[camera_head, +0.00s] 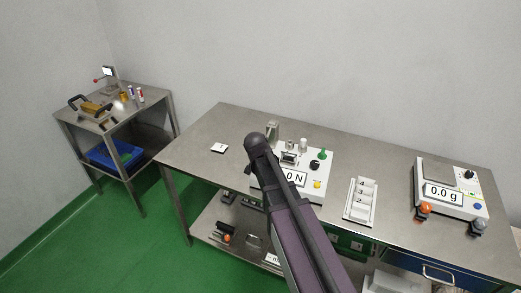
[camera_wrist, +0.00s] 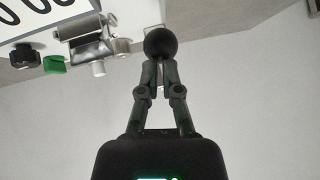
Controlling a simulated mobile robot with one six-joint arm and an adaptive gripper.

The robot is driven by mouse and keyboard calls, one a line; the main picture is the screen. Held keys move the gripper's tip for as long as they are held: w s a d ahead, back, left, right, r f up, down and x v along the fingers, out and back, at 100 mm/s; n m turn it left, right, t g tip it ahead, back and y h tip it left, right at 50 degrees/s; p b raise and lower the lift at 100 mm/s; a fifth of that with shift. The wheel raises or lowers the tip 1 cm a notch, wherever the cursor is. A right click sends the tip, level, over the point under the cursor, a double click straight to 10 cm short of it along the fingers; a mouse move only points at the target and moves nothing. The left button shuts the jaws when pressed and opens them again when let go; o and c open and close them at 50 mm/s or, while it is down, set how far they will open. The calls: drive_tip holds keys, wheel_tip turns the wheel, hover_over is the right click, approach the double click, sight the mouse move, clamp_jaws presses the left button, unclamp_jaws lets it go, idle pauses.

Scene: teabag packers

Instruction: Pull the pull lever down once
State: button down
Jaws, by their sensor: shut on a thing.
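The force tester (camera_head: 318,195), a white box with a display in N, stands on the steel table, partly hidden behind my arm. In the wrist view its display panel (camera_wrist: 50,22) shows at the top left, with a metal clamp (camera_wrist: 88,42) beside it. My gripper (camera_wrist: 160,60) is shut on a round black knob (camera_wrist: 160,41), which looks like the end of the pull lever. The lever's shaft is mostly hidden behind the knob and fingers. In the head view my arm hides the gripper and the knob.
The steel table (camera_head: 212,128) also holds a white numbered tray (camera_head: 351,213), a scale reading 0.0 g (camera_head: 476,190) and a small white card (camera_head: 219,148). A side table (camera_head: 117,107) with tools stands at the left. The table's left part is mostly clear.

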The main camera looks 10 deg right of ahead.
drive_tip(key=shift+w+d+r, duration=0.1)
drive_tip(key=shift+d+r, duration=0.05)
drive_tip(key=shift+r+p, duration=0.15)
drive_tip(key=shift+p, duration=0.3)
drive_tip(key=p+v, duration=0.9)
drive_tip(key=v, duration=0.3)
drive_tip(key=shift+d+r+p, duration=0.15)
drive_tip(key=shift+r+p, duration=0.15)
drive_tip(key=shift+r, duration=0.35)
drive_tip(key=shift+w, duration=0.1)
drive_tip(key=s+d+f+n+g+y, duration=0.1)
drive_tip(key=s+d+f+n+g, duration=0.1)
drive_tip(key=s, duration=0.3)
drive_tip(key=s+d+f+n+g, duration=0.1)
drive_tip(key=s+n+g, duration=0.1)
drive_tip(key=s+g, duration=0.2)
drive_tip(key=s+d+f+n+g+y, duration=0.1)
drive_tip(key=s+d+f+n+g, duration=0.1)
drive_tip(key=s, duration=0.6)
drive_tip(key=shift+s+d+f+n+g+y, duration=0.2)
drive_tip(key=shift+d+f+n+g+y, duration=0.1)
drive_tip(key=shift+d+g, duration=0.1)
